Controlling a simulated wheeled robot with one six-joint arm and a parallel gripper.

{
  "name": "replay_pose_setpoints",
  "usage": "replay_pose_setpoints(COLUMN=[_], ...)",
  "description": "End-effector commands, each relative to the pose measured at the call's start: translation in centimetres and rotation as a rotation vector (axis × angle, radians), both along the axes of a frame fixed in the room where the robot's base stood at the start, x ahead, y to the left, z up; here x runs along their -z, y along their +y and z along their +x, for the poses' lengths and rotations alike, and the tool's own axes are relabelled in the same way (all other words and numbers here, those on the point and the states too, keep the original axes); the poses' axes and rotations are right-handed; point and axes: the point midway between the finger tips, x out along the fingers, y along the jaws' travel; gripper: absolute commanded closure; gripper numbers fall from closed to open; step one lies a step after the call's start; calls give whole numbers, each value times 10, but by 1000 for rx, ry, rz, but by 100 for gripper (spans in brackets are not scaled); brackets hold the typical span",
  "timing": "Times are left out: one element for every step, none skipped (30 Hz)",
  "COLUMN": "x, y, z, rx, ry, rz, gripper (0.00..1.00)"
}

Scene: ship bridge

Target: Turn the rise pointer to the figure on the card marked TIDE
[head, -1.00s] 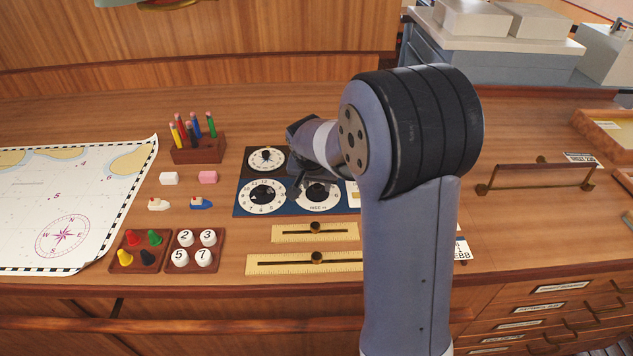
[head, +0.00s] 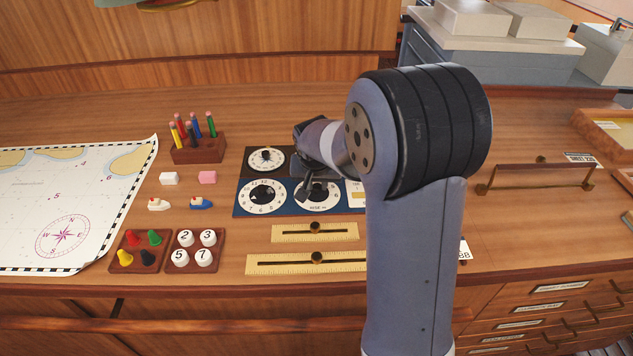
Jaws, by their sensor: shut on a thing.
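The rise dial (head: 318,208) is a white round face with a dark centre on a blue panel (head: 290,211), at the middle of the head view. My gripper (head: 311,192) is over this dial and shut on its pointer knob. The jaws and wrist cover the upper part of the dial, so the pointer's figure cannot be read. A second white dial with numbers (head: 262,196) is to its left. A pale card (head: 356,194) shows partly at the panel's right edge, beside my arm; its writing is too small to read.
A smaller dial (head: 266,158) sits on a dark panel behind. Two brass slide rules (head: 290,233) lie in front. A pencil block (head: 198,150), small ship models (head: 202,203), peg trays (head: 139,252) and a chart (head: 60,200) are at the left.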

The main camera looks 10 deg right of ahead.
Motion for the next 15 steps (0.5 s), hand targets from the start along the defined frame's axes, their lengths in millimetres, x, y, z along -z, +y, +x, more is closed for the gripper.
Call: replay_pose_setpoints(x=[-1, -1, -1, -1, -1, 0, 0, 0, 0, 0, 1, 1, 1, 2, 2], y=[-1, -1, -2, -2, -3, -3, -3, -3, -4, -4, -5, -5, -5, -5, -6], z=[0, 0, 0, 0, 0, 0, 0, 0, 0, 0, 0, 0, 0, 0, 0], rx=[-31, -54, -88, -112, -139, -175, -202, -229, -266, -292, -320, -358, -384, -412, -448], ry=[-1, -1, -2, -3, -2, -3, -3, -3, -3, -3, -3, -4, -4, -4, -4], rz=[1, 1, 1, 2, 1, 2, 3, 2, 2, 2, 2, 3, 2, 2, 2], gripper=[100, 100, 100, 100, 100, 100, 100, 100, 100, 100, 100, 100, 100, 100, 100])
